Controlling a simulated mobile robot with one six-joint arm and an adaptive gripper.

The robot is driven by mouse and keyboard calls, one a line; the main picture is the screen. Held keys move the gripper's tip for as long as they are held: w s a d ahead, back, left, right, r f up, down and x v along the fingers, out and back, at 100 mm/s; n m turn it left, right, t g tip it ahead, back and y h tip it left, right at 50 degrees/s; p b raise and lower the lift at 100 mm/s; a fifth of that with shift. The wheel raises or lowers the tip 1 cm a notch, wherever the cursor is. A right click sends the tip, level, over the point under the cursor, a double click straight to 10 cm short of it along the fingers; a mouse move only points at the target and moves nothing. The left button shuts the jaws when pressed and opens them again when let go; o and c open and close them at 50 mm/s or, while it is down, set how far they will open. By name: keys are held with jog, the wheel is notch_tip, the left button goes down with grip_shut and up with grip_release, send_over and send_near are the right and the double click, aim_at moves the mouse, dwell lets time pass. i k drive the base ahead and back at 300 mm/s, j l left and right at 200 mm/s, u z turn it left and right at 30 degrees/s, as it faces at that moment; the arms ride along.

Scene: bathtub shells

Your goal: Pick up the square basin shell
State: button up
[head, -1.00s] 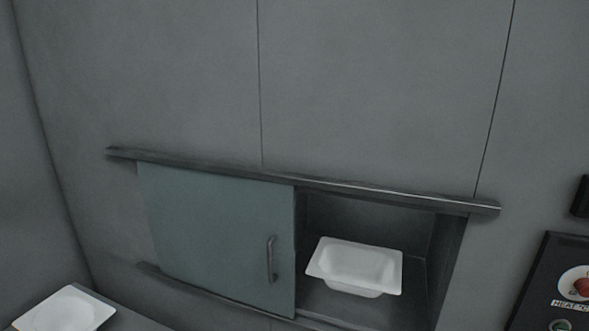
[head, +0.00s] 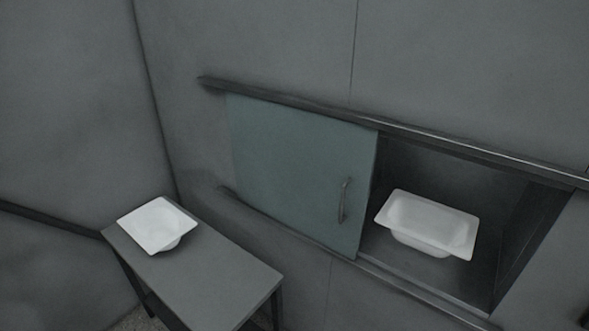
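A white square basin shell (head: 157,226) with a flat rim sits at the far left end of a grey table (head: 215,288) in the head view. A second white shell, an oblong tub (head: 428,225), sits inside the wall recess at the right. My gripper is not in the head view, so its state and its place relative to the shells are hidden.
A teal sliding door (head: 300,170) with a bar handle (head: 344,201) covers the left part of the recess (head: 520,215); the right part is open. Rails (head: 450,143) run above and below it. The near part of the table is clear.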

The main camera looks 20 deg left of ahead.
aim_at(439, 231)
jog(key=i+j+z, duration=0.25)
jog(key=z, duration=0.15)
jog(key=i+j+z, duration=0.6)
jog(key=j+z, duration=0.2)
